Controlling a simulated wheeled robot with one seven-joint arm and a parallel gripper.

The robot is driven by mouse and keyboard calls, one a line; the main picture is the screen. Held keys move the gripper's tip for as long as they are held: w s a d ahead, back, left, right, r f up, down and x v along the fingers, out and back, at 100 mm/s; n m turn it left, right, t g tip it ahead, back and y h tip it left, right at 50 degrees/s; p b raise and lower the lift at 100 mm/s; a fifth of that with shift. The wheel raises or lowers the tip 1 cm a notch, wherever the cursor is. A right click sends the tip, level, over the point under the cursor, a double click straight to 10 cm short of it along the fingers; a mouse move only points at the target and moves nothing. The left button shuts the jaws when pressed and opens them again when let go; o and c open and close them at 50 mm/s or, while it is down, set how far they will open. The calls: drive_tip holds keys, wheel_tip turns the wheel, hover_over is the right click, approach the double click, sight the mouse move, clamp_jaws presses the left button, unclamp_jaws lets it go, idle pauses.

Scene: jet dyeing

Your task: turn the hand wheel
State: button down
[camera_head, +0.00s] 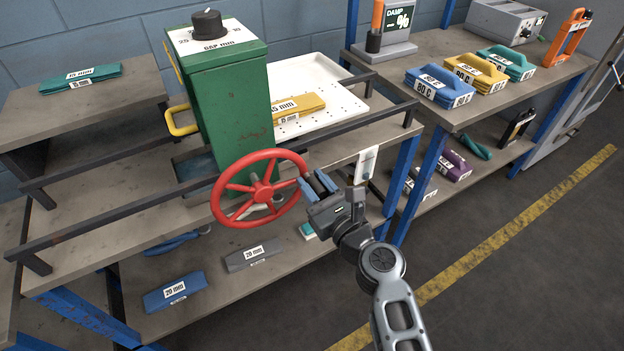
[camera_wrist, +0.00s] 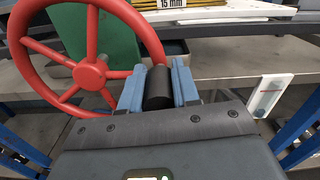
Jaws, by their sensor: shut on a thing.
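The red hand wheel (camera_head: 263,190) with several spokes is on the front of a green box-shaped machine (camera_head: 232,115). In the wrist view the wheel (camera_wrist: 90,74) fills the upper left. My gripper (camera_head: 316,184) is at the wheel's right side, by the rim. In the wrist view its blue fingers (camera_wrist: 158,85) stand on both sides of a black cylindrical handle (camera_wrist: 158,88) and are shut on it. The handle sits beside the rim; its joint with the wheel is hidden. A black knob (camera_head: 209,24) is on the machine's top, above a label reading "GAP mm".
Dark rails (camera_head: 110,214) run along the bench on both sides of the machine. A white perforated tray (camera_head: 335,92) with a yellow bundle (camera_head: 299,108) lies behind. A small white panel (camera_head: 366,164) hangs right of my gripper. The floor at the right is clear.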

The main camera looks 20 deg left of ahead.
drive_tip(key=shift+d+f+m, duration=0.1)
drive_tip(key=shift+f+m, duration=0.45)
drive_tip(key=shift+m, duration=0.25)
drive_tip(key=c, duration=0.8)
unclamp_jaws()
drive_tip(key=v, duration=0.7)
drive_tip(key=shift+s+d, duration=0.25)
